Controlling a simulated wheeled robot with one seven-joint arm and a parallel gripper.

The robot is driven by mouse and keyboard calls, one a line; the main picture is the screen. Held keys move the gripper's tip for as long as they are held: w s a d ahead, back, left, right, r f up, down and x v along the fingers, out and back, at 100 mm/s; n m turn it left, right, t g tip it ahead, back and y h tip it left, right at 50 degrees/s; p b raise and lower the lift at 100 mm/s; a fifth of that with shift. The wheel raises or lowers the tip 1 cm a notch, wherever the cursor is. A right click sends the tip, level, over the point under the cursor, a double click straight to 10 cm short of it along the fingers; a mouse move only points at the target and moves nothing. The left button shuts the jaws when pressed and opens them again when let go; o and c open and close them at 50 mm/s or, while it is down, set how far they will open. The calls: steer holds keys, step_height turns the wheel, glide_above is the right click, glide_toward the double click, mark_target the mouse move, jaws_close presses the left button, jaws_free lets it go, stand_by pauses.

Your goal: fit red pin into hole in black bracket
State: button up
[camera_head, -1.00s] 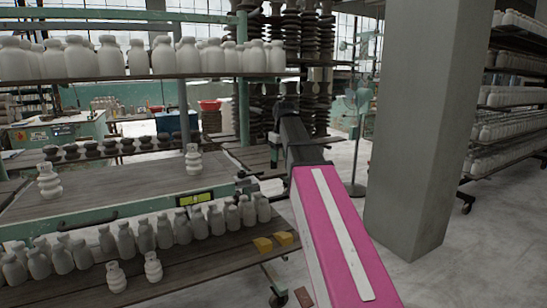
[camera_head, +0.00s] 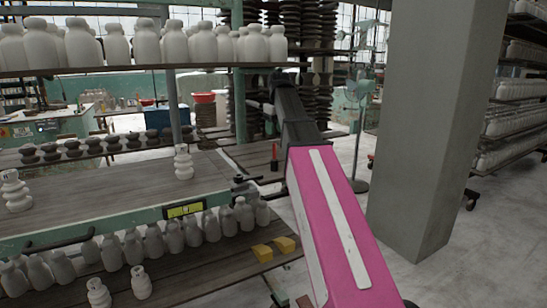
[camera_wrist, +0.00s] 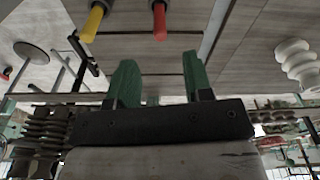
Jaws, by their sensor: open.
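The red pin (camera_head: 274,152) stands upright at the right end of the shelf board, beside my arm, with a dark part at its lower end. It also shows in the wrist view (camera_wrist: 160,22), beyond the fingertips and apart from them. A black bracket-like part (camera_head: 242,185) sits at the board's right edge; a dark pronged part at the edge in the wrist view (camera_wrist: 82,52) looks like the same thing. Its hole cannot be made out. My gripper (camera_wrist: 158,70) has two green fingers, spread apart with nothing between them. The head view does not show the fingers clearly.
A yellow-ended pin (camera_wrist: 92,22) is left of the red pin in the wrist view. White ribbed pieces (camera_head: 183,162) stand on the board (camera_head: 110,195). White bottles (camera_head: 200,42) fill the shelves above and below. A grey pillar (camera_head: 430,130) stands to the right.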

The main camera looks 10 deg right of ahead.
mark_target(274, 151)
steer(key=f, duration=0.9)
steer(key=shift+w+a+f, duration=0.2)
steer(key=shift+w+f, duration=0.15)
jaws_close()
